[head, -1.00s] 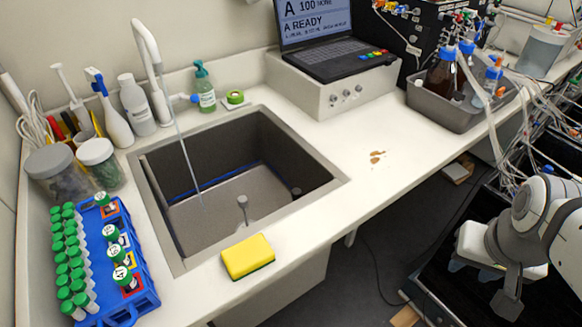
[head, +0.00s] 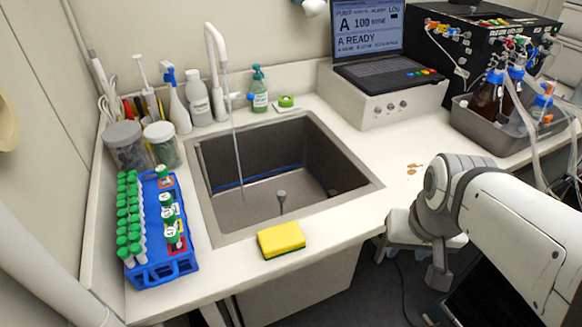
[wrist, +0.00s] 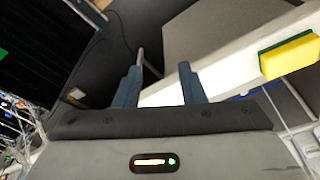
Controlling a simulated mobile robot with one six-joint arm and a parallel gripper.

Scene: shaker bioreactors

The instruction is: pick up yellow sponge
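The yellow sponge (head: 281,240) with a dark green underside lies flat on the white counter, at the front edge of the sink. It also shows at the right edge of the wrist view (wrist: 289,55). My gripper (wrist: 160,80) has its two dark fingers apart with nothing between them. In the head view my gripper hangs to the right of the sponge, past the counter's front edge, partly hidden by my own arm. It is clearly apart from the sponge.
The sink (head: 285,165) has a running tap (head: 216,50) behind the sponge. A blue tube rack (head: 163,268) with several green-capped tubes stands at left. A laptop (head: 375,50) and grey tub (head: 490,122) are at the back right. The counter between sponge and rack is clear.

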